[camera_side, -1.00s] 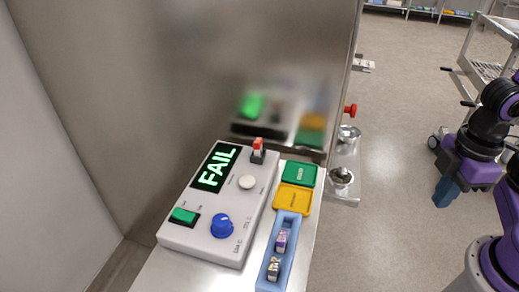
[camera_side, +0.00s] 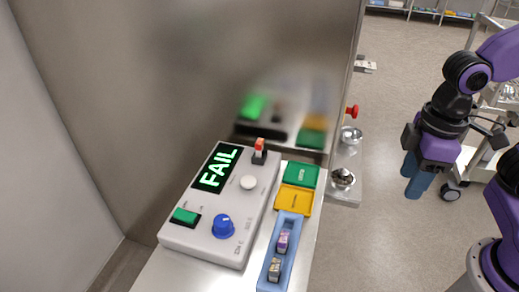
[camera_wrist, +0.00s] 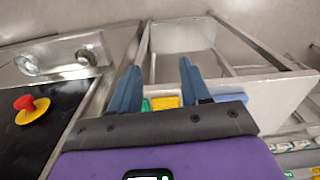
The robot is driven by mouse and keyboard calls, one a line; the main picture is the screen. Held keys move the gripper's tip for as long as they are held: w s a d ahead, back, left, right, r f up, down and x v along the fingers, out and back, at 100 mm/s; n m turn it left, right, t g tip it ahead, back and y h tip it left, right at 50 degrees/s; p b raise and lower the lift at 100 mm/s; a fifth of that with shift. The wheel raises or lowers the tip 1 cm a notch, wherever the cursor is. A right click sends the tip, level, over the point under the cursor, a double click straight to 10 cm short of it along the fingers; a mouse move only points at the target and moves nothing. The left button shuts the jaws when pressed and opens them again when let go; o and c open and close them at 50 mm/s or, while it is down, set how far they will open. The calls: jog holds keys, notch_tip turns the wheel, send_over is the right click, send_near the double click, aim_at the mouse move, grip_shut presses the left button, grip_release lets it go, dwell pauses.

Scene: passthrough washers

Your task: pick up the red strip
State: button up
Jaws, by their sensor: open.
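A small red-topped piece (camera_side: 259,148) stands upright at the back right of the white tester (camera_side: 205,215) in the side view. It is the only strip-like red thing I see; I cannot tell how it is seated. The tester's screen reads FAIL. My gripper (camera_side: 414,178) hangs above the floor to the right, well apart from the bench, with its blue fingers pointing down. The wrist view shows my gripper (camera_wrist: 159,78) open, with nothing between its fingers. The red piece cannot be made out in the wrist view.
A blue tray (camera_side: 292,226) holds a purple piece and a dark one. Yellow (camera_side: 293,200) and green (camera_side: 301,174) trays lie behind it. A metal wall stands behind the tester.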

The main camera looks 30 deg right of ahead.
jog(key=w+a+r+m, duration=0.3)
jog(key=w+a+m, duration=0.1)
jog(key=w+a, duration=0.25)
jog(key=w+a+r+m, duration=0.4)
jog(key=w+a, duration=0.1)
jog(key=w, duration=0.3)
jog(key=m+h, duration=0.1)
jog(key=m, duration=0.9)
send_near(260, 141)
jog(key=shift+m+t, duration=0.3)
jog(key=f, duration=0.4)
jog(key=shift+w+d+f, duration=0.1)
jog(key=shift+w+f, duration=0.1)
jog(key=shift+f, duration=0.2)
jog(key=shift+d+f, duration=0.2)
jog(key=shift+f, duration=2.55)
grip_shut()
